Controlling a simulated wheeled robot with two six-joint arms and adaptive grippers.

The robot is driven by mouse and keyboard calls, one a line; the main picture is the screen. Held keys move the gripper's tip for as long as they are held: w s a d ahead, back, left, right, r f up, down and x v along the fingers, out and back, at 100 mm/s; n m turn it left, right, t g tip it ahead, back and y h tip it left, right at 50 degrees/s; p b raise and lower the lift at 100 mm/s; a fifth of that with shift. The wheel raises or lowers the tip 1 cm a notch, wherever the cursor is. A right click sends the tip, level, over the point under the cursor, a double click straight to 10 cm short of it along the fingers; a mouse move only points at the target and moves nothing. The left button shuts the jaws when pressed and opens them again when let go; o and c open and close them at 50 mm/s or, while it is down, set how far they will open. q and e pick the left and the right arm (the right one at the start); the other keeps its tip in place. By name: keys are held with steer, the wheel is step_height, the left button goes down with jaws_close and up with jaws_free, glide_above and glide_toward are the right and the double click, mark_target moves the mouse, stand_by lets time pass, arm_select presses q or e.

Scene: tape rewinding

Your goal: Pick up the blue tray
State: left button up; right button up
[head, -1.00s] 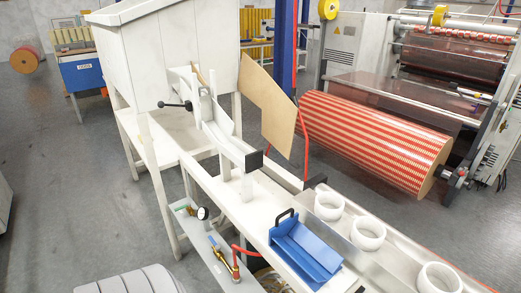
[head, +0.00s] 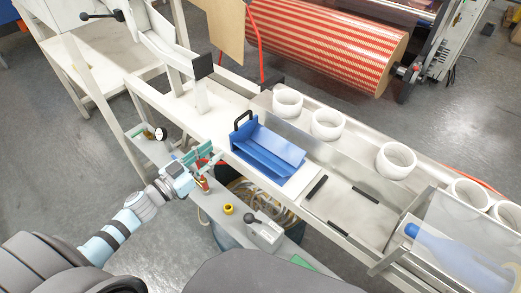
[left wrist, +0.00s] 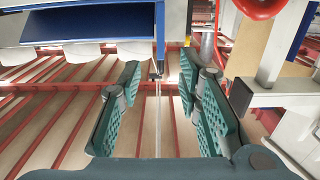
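The blue tray (head: 268,152) sits on the white bench surface near the middle of the head view, with a black handle at its left end. It is open on top and looks empty. My left gripper (head: 203,160) is to the left of the tray, beside the bench edge, and apart from the tray. In the left wrist view, its green fingers (left wrist: 160,108) are spread with nothing between them. A blue surface at the top left of that view may be part of the tray. My right gripper is in neither view.
White rings, one of them (head: 328,124), stand in a row behind the tray. A lower shelf with a yellow knob (head: 229,209) and a lever lies under my left gripper. A clear cover (head: 470,225) stands at the right.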

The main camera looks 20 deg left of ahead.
mark_target(251, 120)
arm_select(q)
steer(key=x, duration=1.4)
steer(key=shift+w+r+b, duration=0.1)
steer(key=shift+r+b, duration=0.15)
steer(key=shift+b, duration=0.05)
jaws_close()
steer(key=shift+r, duration=0.1)
